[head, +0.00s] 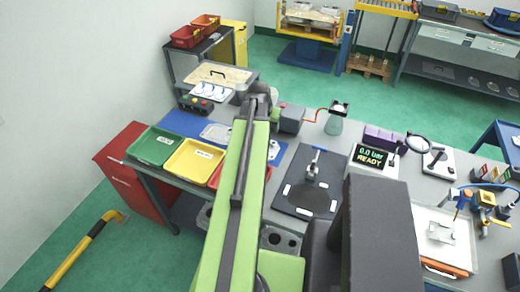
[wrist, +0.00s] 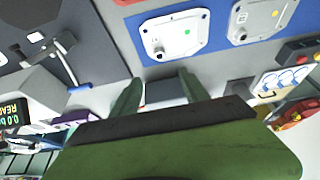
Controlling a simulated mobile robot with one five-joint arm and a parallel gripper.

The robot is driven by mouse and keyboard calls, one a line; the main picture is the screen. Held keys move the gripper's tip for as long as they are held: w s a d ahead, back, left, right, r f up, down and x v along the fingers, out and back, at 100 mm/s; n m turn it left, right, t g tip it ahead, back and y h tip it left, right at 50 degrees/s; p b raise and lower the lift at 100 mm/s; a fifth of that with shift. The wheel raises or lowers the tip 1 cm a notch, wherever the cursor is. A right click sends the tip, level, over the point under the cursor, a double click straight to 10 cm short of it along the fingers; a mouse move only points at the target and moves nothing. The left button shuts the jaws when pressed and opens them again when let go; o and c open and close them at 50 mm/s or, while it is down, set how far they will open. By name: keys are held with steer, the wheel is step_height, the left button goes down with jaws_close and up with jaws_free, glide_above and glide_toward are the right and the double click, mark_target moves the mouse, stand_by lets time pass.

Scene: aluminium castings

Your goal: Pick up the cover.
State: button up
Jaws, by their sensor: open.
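Two pale metal cast plates that look like covers lie on a blue mat in the wrist view. One cover (wrist: 178,34) is at top centre, with a dark hole and a green dot. The other plate (wrist: 264,16) is at its right and cut by the frame's top edge. In the head view a pale plate (head: 215,132) shows on the blue mat beside my arm, partly hidden. My gripper (wrist: 161,80) is open and empty in the wrist view, its fingers apart from both plates. In the head view my arm hides the fingers.
Green (head: 153,147) and yellow (head: 193,160) trays sit on the bench's left end.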

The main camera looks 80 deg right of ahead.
steer(key=b, duration=1.1)
glide_toward(273, 142)
steer(key=f, duration=0.3)
steer(key=shift+s+d, duration=0.15)
steer(key=shift+d, duration=0.05)
steer(key=b+x, duration=0.4)
steer(key=x, duration=0.1)
steer(key=shift+d+f, duration=0.15)
steer(key=shift+r, duration=0.2)
jaws_close()
